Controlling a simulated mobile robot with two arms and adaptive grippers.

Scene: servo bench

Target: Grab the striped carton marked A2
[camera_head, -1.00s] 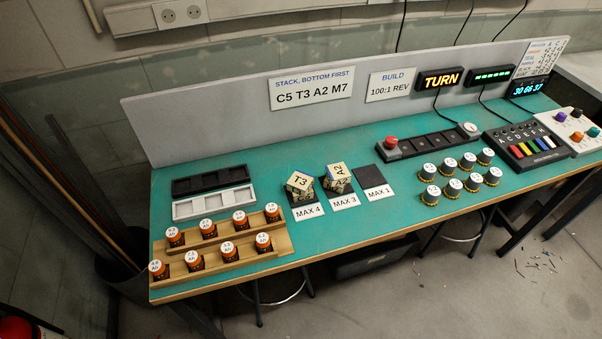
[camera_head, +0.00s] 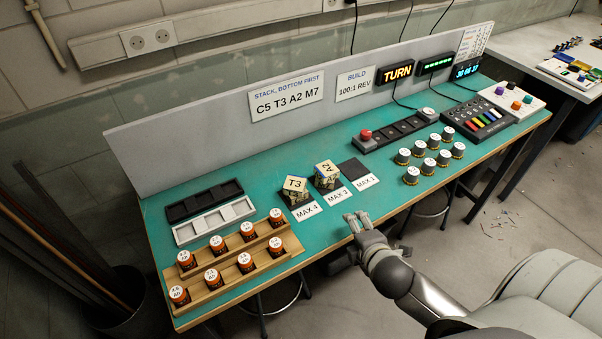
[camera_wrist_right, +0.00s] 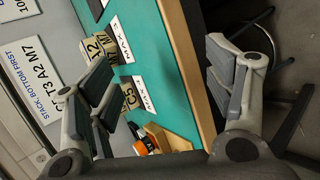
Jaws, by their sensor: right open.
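The striped carton marked A2 (camera_head: 326,169) is cream and dark, with A2 on its top. In the head view it sits on another carton on the dark MAX 3 pad, turned askew. A carton marked T3 (camera_head: 295,184) tops the stack to its left. My right gripper (camera_head: 356,218) is open and empty off the bench's front edge, right of and nearer than the cartons. In the right wrist view my open fingers (camera_wrist_right: 160,80) are wide apart; cartons show partly behind one finger, one reading C5 (camera_wrist_right: 128,97). My left gripper is not in view.
MAX 4 (camera_head: 307,211), MAX 3 (camera_head: 339,196) and MAX 1 (camera_head: 366,182) labels lie before the pads. The MAX 1 pad (camera_head: 353,168) is bare. Several white-topped pots (camera_head: 431,164) stand at right.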

